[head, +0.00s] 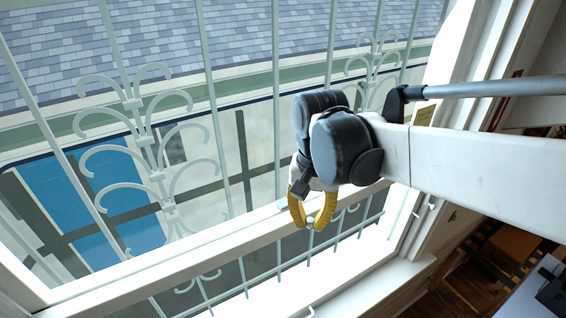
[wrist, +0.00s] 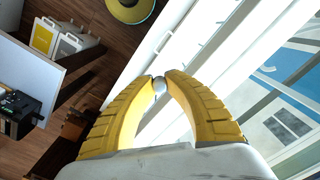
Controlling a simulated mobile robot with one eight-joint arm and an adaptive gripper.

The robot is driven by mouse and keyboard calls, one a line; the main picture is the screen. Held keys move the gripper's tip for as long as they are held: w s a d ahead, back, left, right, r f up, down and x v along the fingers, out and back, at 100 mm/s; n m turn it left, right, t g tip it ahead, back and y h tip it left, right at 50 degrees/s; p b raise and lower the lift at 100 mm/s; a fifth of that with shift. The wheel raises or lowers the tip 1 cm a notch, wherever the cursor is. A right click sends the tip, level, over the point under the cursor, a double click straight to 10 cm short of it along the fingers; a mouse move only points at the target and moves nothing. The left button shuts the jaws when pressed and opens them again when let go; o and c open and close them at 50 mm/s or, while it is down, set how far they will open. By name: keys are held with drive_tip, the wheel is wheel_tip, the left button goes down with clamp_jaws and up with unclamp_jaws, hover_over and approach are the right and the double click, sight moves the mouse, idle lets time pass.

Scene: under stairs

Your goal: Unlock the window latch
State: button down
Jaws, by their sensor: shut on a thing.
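The window (head: 180,262) has a white frame and a horizontal white rail. My gripper (head: 312,226) hangs down at this rail, with its yellow fingers curved toward each other. In the wrist view the fingertips of my gripper (wrist: 159,80) close on a small, rounded grey piece, which appears to be the window latch (wrist: 159,86). Only a little of the latch shows between the tips. In the head view I cannot make it out behind the fingers, and its turned position cannot be told.
Pale metal bars (head: 222,150) with scrolls stand beyond the window. The white side frame (head: 480,60) rises at the right, near my arm. In the wrist view, a yellow round object (wrist: 130,8) and a white table (wrist: 45,62) stand below, over a wooden floor.

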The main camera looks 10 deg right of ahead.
sight(309, 221)
drive_tip(key=shift+a+m, duration=0.15)
drive_tip(key=shift+m, duration=0.25)
drive_tip(key=c, duration=1.3)
unclamp_jaws()
wheel_tip(309, 221, up, 12)
drive_tip(key=s+d+f+n+t, duration=0.2)
drive_tip(key=s+f+n+t, duration=0.15)
drive_tip(key=f, duration=0.25)
drive_tip(key=s+d+f+n+t, duration=0.2)
drive_tip(key=s+f+t, duration=0.15)
drive_tip(key=f, duration=0.25)
wheel_tip(309, 221, down, 31)
drive_tip(key=w+b, duration=0.1)
drive_tip(key=b, duration=3)
drive_tip(key=shift+b, duration=0.3)
